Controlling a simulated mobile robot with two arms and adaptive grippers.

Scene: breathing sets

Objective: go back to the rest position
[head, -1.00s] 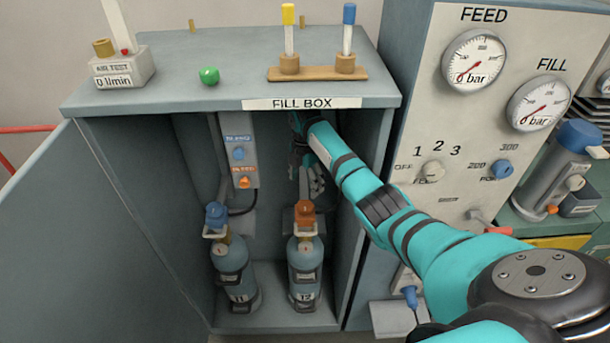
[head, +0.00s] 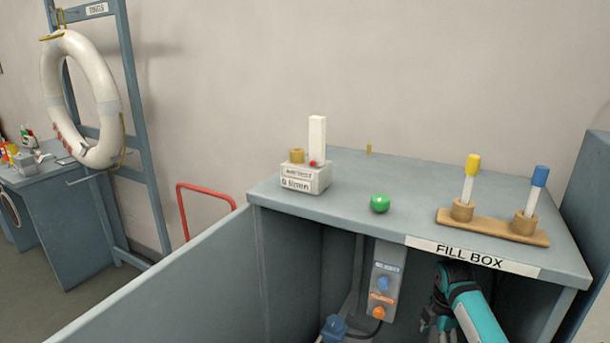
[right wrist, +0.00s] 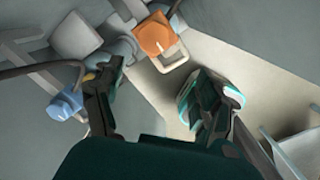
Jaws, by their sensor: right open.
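My right gripper (head: 434,316) is inside the fill box (head: 330,222), under its top panel, at the lower right of the head view; my teal forearm shows beside it. In the right wrist view the gripper (right wrist: 165,88) is open, with nothing between its fingers. A blue knob (right wrist: 63,105) is to the left of the left finger. The cylinder bodies are mostly hidden or out of frame. My left gripper is in no view.
A green ball (head: 380,203), an air tester (head: 305,178) and a wooden rack (head: 490,226) with yellow- and blue-capped tubes stand on the box top. The open door (head: 165,285) reaches left. A control panel (head: 384,282) is inside. A lifebuoy (head: 85,100) hangs at left.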

